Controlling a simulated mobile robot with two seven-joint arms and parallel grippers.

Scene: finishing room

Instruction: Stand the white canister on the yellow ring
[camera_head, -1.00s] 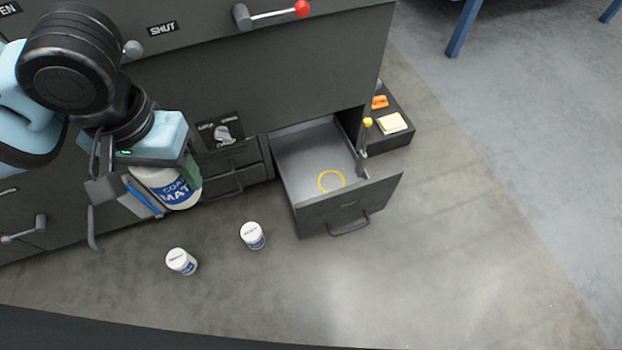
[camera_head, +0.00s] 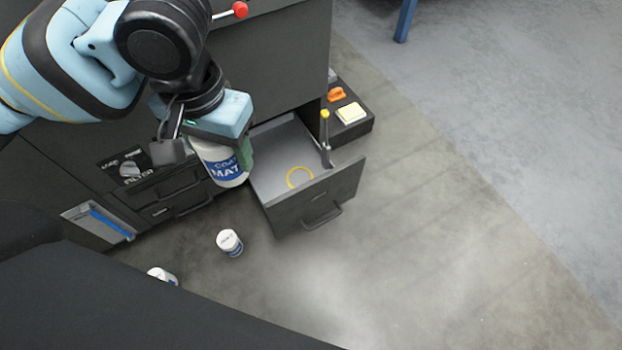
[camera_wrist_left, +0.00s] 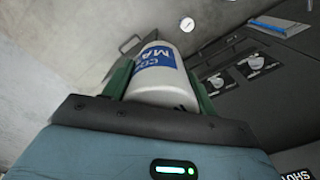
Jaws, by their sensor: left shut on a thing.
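The white canister (camera_head: 220,165) has a blue label and hangs in my left gripper (camera_head: 242,155), whose green-padded fingers are shut on it. In the left wrist view the canister (camera_wrist_left: 158,75) sits between the two fingers, its far end away from the palm. The yellow ring (camera_head: 299,177) lies flat on the floor of the open drawer (camera_head: 262,177). The canister is left of the ring in the head view, above and near the drawer's left side. The ring is empty. My right gripper is not in view.
The drawer's front panel and an upright lever with a yellow knob (camera_head: 324,115) border the ring on the right. Two small white jars (camera_head: 229,242) (camera_head: 161,275) stand on the floor. A dark tray (camera_head: 362,127) holds an orange item and a pale block.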

